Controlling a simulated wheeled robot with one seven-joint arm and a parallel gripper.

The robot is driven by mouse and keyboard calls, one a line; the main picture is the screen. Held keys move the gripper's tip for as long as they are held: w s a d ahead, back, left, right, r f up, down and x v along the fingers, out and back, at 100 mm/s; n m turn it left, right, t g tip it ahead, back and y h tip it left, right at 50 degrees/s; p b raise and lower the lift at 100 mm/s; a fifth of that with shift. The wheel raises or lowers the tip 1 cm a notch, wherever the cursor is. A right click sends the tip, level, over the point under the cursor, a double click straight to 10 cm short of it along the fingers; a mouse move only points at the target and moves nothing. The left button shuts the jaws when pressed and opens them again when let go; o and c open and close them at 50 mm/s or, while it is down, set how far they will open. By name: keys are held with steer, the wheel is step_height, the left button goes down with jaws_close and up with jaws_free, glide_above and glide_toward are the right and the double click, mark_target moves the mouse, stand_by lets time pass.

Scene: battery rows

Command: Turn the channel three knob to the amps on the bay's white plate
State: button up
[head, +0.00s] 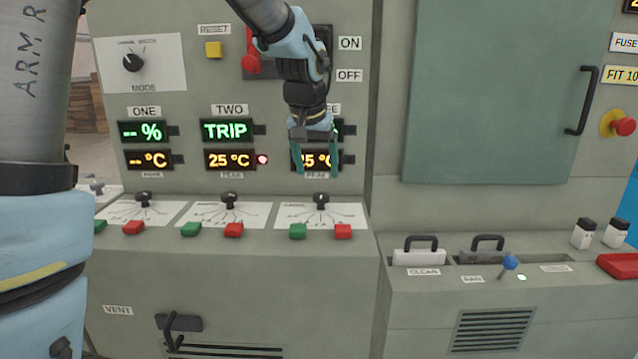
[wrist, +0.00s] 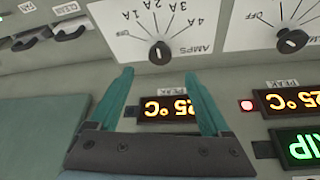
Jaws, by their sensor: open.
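The channel three knob (head: 321,198) is a small black knob on a white dial plate (head: 345,215), the rightmost of the row. The wrist view shows this knob (wrist: 160,53) upside down, with marks OFF, 1A to 4A and the word AMPS. I cannot tell surely which mark it points at. My gripper (head: 316,165) is open and empty, above the knob and in front of the channel three displays. In the wrist view its teal fingertips (wrist: 158,74) lie just short of the knob, apart from it. A white plate (head: 625,42) at the right edge reads FUSE, the rest cut off.
Channel two's knob (head: 229,199) stands to the left. Green (head: 298,231) and red (head: 343,231) buttons sit below channel three's plate. A red lever (head: 251,58) is near my arm. Channel two shows TRIP.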

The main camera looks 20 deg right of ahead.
steer(key=shift+v, duration=1.45)
steer(key=a+f+n+p, duration=0.1)
steer(key=a, duration=0.5)
steer(key=a+f+n+y+p, duration=0.1)
steer(key=a+p, duration=0.1)
steer(key=a, duration=0.4)
steer(key=a+f+n+y+p, duration=0.1)
steer(key=a+p, duration=0.1)
steer(key=a, duration=0.5)
steer(key=shift+w+a+f+g, duration=0.1)
steer(key=shift+w+f+g, duration=0.1)
steer(key=shift+f+g, duration=0.2)
steer(key=s+a+f+n+p, duration=0.1)
steer(key=s+a+n, duration=0.1)
steer(key=s+a, duration=0.2)
steer(key=s+a+f+n+g+p, duration=0.1)
steer(key=s+a, duration=0.3)
steer(key=a, duration=0.6)
steer(key=shift+s+f+n+y+p, duration=0.15)
steer(key=shift+f+n+y+p, duration=0.3)
steer(key=shift+f, duration=0.3)
